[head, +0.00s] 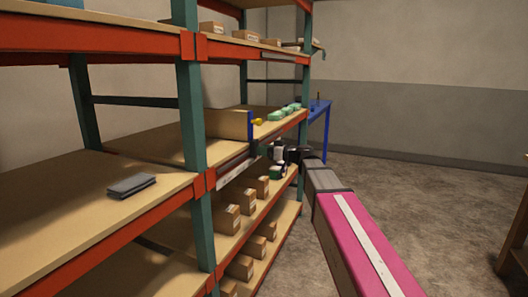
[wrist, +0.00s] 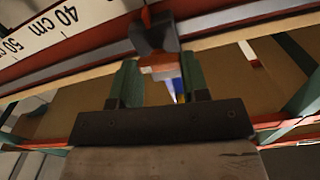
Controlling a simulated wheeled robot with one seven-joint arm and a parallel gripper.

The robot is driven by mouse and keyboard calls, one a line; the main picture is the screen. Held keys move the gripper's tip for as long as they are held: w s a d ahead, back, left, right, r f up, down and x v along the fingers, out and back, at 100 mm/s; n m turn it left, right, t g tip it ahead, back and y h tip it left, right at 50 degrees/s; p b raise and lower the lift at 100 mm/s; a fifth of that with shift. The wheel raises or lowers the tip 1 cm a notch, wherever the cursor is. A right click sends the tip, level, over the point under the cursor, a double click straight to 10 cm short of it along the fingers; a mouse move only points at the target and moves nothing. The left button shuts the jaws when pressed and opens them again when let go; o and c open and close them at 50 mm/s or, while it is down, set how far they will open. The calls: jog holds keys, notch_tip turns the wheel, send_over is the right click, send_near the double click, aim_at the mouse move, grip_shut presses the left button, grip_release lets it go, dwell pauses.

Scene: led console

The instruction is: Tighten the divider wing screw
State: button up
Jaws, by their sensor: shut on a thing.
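The divider is a pale wooden panel (head: 228,124) with a blue front edge (head: 250,126), standing upright on the middle shelf in the head view. In the wrist view a dark clamp block (wrist: 155,32) sits on the shelf's front rail. A small orange-brown piece below it, apparently the wing screw (wrist: 160,66), lies between my two green fingers. My gripper (wrist: 163,75) is shut on it, with one finger on either side. In the head view my gripper (head: 277,153) is at the shelf's front edge, just right of the divider; the screw is too small to make out there.
A ruler strip (wrist: 68,16) marked 40 and 50 cm runs along the rail. Several green items (head: 284,112) lie behind my gripper on the same shelf. Cardboard boxes (head: 228,219) fill the shelf below. A dark flat stack (head: 132,185) lies left.

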jog(key=m, duration=1.5)
jog(key=f+m, duration=0.1)
jog(key=m, duration=0.7)
jog(key=shift+w+d+m, duration=0.1)
jog(key=shift+d+m, duration=0.05)
jog(key=shift+m, duration=0.15)
dwell(0.4)
jog(key=o, duration=0.9)
jog(key=shift+o, duration=0.2)
jog(key=v, duration=1)
jog(key=shift+d, duration=0.4)
